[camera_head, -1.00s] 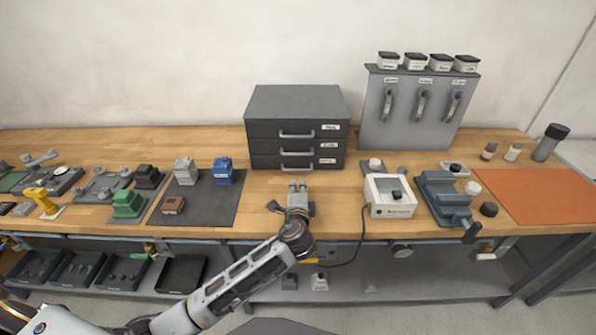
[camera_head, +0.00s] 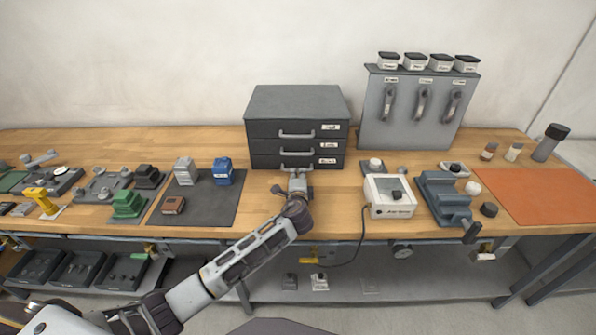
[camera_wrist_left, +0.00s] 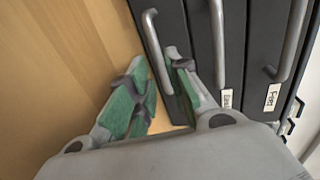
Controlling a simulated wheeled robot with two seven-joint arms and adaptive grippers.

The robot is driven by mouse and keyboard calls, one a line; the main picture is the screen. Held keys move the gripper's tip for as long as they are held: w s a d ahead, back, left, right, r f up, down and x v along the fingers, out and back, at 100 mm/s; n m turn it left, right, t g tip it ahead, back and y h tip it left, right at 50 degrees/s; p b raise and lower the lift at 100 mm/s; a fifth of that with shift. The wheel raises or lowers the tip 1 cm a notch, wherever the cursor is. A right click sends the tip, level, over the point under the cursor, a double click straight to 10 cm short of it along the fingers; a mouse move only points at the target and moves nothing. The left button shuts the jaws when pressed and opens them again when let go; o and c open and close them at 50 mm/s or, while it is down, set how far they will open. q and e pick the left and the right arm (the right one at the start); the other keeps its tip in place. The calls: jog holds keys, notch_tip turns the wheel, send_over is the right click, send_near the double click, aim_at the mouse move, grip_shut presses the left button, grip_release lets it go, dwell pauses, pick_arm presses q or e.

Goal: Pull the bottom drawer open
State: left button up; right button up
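The dark grey drawer cabinet (camera_head: 297,105) stands on the wooden bench, its three drawers shut. The bottom drawer (camera_head: 265,162) is the lowest, and its bar handle is partly covered by my left gripper (camera_head: 298,172) in the head view. In the left wrist view the cabinet appears turned, with the bottom drawer's handle (camera_wrist_left: 154,45) nearest the bench top. My left gripper (camera_wrist_left: 157,62) is open there, with its green-padded fingers on either side of this handle. I cannot tell whether the pads touch it. My right gripper is not in view.
A white box with a cable (camera_head: 390,196) and a blue-grey vise (camera_head: 444,197) stand right of the gripper. A dark mat (camera_head: 218,207) with small blocks lies to the left. The bench in front of the cabinet is mostly clear.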

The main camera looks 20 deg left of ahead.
aim_at(298, 170)
pick_arm(q)
jog(key=x, duration=0.2)
jog(key=shift+w+a, duration=0.1)
jog(key=shift+w, duration=0.15)
jog(key=shift+x, duration=1.3)
jog(key=shift+w, duration=0.1)
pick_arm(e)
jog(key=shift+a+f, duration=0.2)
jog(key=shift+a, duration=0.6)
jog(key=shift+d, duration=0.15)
pick_arm(q)
jog(key=shift+c, duration=0.5)
grip_shut()
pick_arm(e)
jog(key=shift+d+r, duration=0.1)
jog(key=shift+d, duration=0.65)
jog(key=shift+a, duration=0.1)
